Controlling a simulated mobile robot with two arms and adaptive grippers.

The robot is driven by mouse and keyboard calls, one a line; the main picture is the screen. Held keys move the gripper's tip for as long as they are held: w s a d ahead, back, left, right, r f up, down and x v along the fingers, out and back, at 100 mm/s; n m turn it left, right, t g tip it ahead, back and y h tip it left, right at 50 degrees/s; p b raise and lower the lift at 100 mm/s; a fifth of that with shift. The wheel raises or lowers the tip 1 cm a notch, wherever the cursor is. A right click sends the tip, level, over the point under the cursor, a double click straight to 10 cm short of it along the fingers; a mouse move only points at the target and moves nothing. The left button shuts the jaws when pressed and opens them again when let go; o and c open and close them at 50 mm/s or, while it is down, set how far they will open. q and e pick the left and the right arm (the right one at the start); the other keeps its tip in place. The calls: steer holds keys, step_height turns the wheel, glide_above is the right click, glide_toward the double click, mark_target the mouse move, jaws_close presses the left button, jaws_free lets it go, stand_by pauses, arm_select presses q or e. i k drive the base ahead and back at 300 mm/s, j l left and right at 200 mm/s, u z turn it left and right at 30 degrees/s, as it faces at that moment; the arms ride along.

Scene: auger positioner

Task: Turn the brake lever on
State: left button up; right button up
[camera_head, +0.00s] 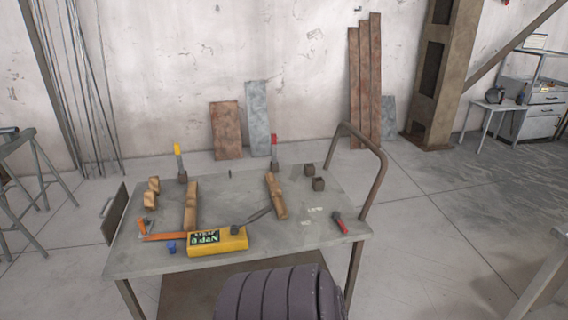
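Two upright levers stand at the back of the grey metal table (322,232): a yellow-handled lever (178,153) on the left and a red-handled lever (274,145) to its right. I cannot tell which, if either, is the brake lever, or what position it is set to. Each rises from a small dark base. Neither of my grippers shows in the head view, and nothing is seen touching the levers.
Wooden blocks (191,207), a yellow box (222,240), an orange-handled tool (164,237) and a red-handled tool (340,223) lie on the table. A bent rail (376,185) rises at its right end. Floor is open to the right.

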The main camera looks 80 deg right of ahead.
mark_target(335, 214)
steer(key=z, duration=3.15)
